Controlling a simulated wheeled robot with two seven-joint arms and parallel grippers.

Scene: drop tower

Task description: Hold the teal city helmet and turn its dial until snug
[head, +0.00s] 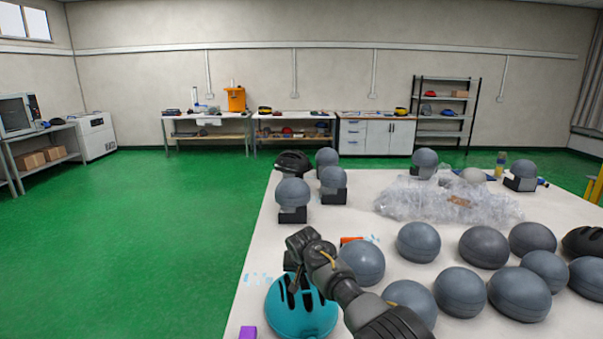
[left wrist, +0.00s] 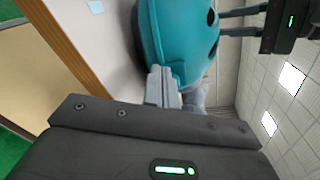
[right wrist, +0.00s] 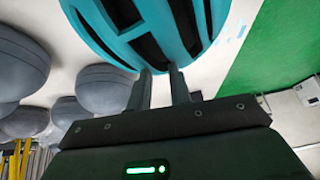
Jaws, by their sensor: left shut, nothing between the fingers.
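The teal helmet (head: 301,316), with dark vents, is at the near left of the white table in the head view. My right gripper (head: 290,285) is over its top. In the right wrist view the two fingers (right wrist: 160,72) are apart, with a teal rib of the helmet (right wrist: 188,22) between their tips. In the left wrist view my left gripper (left wrist: 162,72) has its fingers together, empty, close against the helmet's lower edge (left wrist: 172,45). I cannot tell whether they touch it. The dial cannot be made out. My left gripper is not seen in the head view.
Several grey headforms (head: 418,242) crowd the table right of the helmet. A clear plastic wrap heap (head: 445,200) lies behind them. A black helmet (head: 293,163) is at the far left corner. Green floor is free on the left.

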